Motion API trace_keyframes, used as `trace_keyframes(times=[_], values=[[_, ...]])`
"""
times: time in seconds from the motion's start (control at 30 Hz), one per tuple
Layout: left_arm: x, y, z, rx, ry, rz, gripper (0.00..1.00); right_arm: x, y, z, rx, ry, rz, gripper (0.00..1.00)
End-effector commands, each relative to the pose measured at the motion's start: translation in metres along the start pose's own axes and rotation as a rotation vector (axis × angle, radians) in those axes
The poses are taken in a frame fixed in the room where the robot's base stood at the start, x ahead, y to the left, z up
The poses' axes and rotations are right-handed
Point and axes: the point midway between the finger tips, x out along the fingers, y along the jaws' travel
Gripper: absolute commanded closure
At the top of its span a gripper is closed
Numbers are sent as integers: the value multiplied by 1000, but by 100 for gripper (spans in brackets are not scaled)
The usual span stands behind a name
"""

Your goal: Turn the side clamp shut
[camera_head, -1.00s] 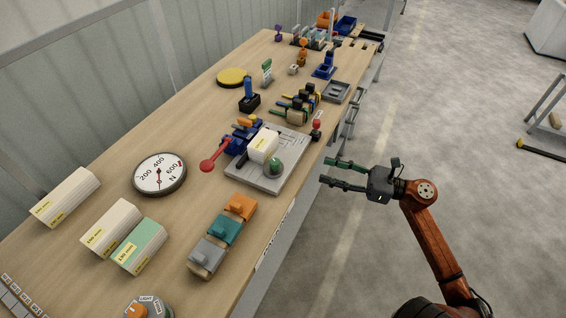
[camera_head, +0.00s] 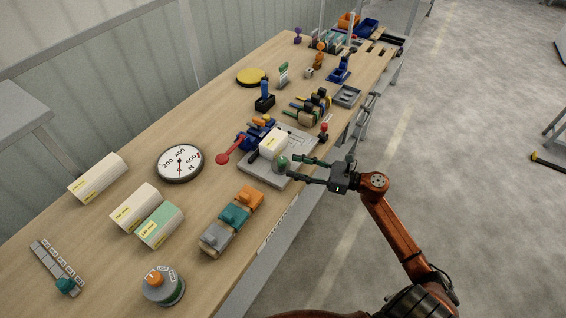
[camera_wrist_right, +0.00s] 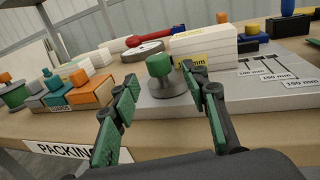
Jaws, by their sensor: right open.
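A grey plate (camera_head: 251,173) lies near the right edge of the bench. A blue clamp (camera_head: 257,131) sits at its far left side, with a red lever (camera_head: 231,151) pointing toward the front left. A white block (camera_head: 273,142) stands on the plate. A green knob (camera_head: 282,161) stands at the plate's near right; in the right wrist view the knob (camera_wrist_right: 159,65) shows on a round grey base between the fingertips. My right gripper (camera_head: 293,167) is open and empty, its fingertips close to the knob; contact cannot be told. My left gripper is out of view.
Orange, teal and grey blocks (camera_head: 232,221) lie near the bench's front edge. A dial gauge (camera_head: 179,163) and pale boxes (camera_head: 98,179) stand to the left. A small red-topped post (camera_head: 323,131) stands beyond the plate.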

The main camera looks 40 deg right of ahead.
Motion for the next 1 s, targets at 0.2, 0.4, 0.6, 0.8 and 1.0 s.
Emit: trace_keyframes(times=[0.2, 0.4, 0.6, 0.8, 1.0], values=[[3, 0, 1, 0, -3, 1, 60, 35, 0, 0, -1, -1, 0, 58], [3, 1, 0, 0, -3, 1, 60, 51, 0, 0, 2, 0, -1, 58], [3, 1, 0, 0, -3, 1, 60, 53, 0, 0, 1, 0, -1, 58], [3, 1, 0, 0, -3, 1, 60, 53, 0, 0, 1, 0, -1, 65], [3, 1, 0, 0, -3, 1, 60, 53, 0, 0, 1, 0, -1, 79]])
